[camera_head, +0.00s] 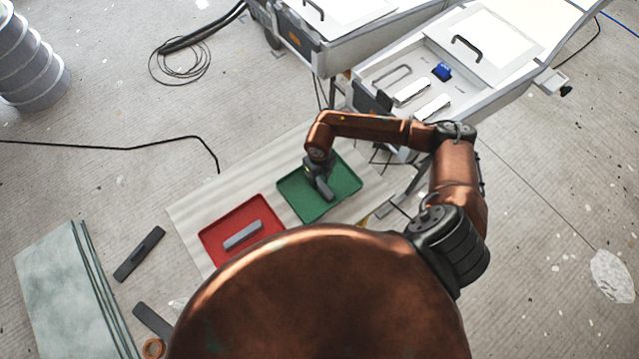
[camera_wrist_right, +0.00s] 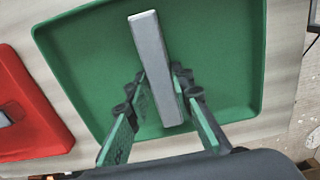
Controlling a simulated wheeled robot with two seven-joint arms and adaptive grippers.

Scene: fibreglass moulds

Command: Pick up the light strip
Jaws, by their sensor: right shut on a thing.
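A light grey strip (camera_wrist_right: 151,45) shows in the right wrist view, over the green tray (camera_wrist_right: 222,50). My right gripper (camera_wrist_right: 160,76) has its green-padded fingers on both sides of the strip, shut on it. In the head view my right gripper (camera_head: 324,193) points down over the green tray (camera_head: 346,183) and mostly hides the strip. I cannot tell whether the strip still touches the tray floor. Another grey strip (camera_head: 243,235) lies in the red tray (camera_head: 213,242). My left gripper is not in view.
White mould carts (camera_head: 490,90) stand at the back right. A black cable (camera_head: 110,147) crosses the floor; a drum (camera_head: 28,62) stands far left.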

